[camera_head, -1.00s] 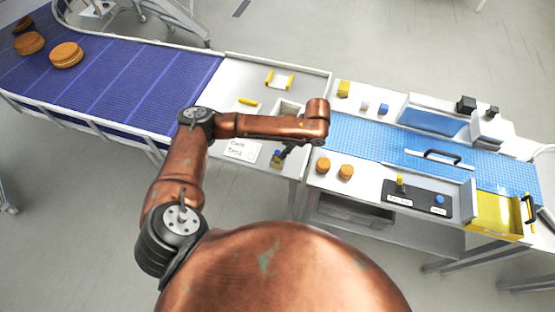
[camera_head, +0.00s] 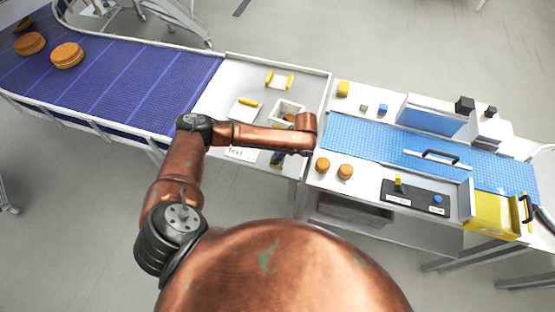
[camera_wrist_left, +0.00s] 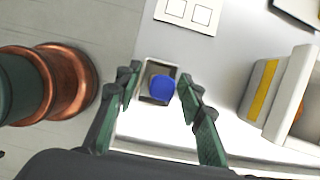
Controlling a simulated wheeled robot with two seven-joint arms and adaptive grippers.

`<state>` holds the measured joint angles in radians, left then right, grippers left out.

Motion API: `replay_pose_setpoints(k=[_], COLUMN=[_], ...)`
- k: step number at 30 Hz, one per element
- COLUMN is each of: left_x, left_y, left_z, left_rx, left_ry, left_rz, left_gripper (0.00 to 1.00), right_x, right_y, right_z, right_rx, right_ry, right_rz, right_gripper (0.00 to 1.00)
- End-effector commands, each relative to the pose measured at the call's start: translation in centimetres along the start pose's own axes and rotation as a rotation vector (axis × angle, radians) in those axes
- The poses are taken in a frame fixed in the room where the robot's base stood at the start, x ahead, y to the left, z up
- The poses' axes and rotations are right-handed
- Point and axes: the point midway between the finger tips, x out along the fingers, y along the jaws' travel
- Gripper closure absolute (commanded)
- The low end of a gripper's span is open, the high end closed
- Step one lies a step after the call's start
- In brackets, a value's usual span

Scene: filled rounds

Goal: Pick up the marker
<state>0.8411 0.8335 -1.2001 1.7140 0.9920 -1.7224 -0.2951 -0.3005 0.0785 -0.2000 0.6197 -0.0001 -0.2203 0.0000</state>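The task's marker seems to be the blue round-topped thing (camera_wrist_left: 162,88) standing in a small square holder (camera_wrist_left: 145,92) in the left wrist view. I see it nearly end-on, so its body is hidden. My left gripper (camera_wrist_left: 162,83) is open there, one green finger on each side of the blue top. I cannot tell whether a finger touches it. My right gripper is not in view.
A white bin (camera_head: 288,106) with a brown round item stands just behind my arm. A white label card (camera_head: 238,154) lies left of the gripper. Two orange-brown rounds (camera_head: 323,164) sit to the right, by a blue mat (camera_head: 350,130). A blue conveyor (camera_head: 130,85) is at left.

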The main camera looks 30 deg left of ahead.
Motion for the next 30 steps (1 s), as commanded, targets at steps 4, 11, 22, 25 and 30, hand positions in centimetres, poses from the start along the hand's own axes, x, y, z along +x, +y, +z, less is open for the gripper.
replay_pose_setpoints(k=[4, 11, 22, 25, 30], left_x=[-0.04, -0.06, -0.08, -0.13, -0.84], left_y=[-0.01, -0.01, -0.03, -0.04, -0.11], left_z=[-0.02, -0.02, 0.0, 0.02, 0.31], left_rx=[0.0, 0.0, 0.0, 0.0, -0.001], left_ry=[0.0, 0.0, 0.0, 0.0, 0.001], left_rz=[0.0, 0.0, -0.001, -0.001, -0.002], left_gripper=[0.76, 0.92, 1.0, 1.0, 1.0], right_x=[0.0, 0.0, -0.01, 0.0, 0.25], right_y=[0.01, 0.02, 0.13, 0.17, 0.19], right_z=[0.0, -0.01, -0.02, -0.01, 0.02], right_rx=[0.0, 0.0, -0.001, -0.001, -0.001], right_ry=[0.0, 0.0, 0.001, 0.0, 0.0], right_rz=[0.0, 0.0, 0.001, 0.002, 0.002], right_gripper=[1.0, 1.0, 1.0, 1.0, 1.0])
